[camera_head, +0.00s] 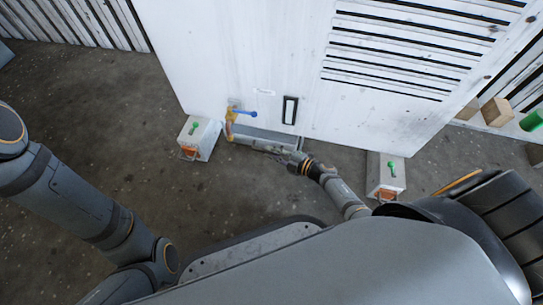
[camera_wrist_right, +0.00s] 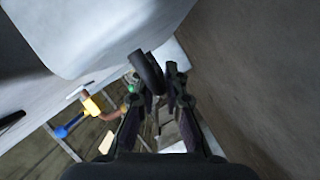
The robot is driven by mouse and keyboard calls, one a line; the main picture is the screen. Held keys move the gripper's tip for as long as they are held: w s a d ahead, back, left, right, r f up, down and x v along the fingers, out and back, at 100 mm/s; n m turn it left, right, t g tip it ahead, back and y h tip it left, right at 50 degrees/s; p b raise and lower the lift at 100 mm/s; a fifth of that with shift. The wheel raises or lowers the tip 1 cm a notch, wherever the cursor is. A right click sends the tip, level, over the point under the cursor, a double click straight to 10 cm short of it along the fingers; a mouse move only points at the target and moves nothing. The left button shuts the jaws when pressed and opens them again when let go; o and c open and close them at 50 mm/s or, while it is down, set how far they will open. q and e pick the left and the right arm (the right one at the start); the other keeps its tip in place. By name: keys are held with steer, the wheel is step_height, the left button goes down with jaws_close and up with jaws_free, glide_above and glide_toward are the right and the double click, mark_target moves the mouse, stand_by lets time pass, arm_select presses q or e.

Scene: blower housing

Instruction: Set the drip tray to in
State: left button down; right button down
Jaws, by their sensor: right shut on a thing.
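The drip tray (camera_head: 262,134) is a low grey piece at the foot of the white blower housing (camera_head: 230,60), its visible part in front of the panel. My right gripper (camera_head: 280,153) is down at the tray's front edge, shut on it. In the right wrist view the fingertips (camera_wrist_right: 160,78) close around a dark curved part, with a large pale surface (camera_wrist_right: 110,30) close beside them. The exact grip is hard to make out. My left arm shows at the left, but its gripper is out of view.
Concrete floor at left is clear.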

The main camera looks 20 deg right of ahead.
steer(key=shift+w+d, duration=0.2)
steer(key=shift+d, duration=0.05)
steer(key=c, duration=1.7)
jaws_free()
steer(key=shift+w, duration=0.1)
steer(key=v, duration=1.2)
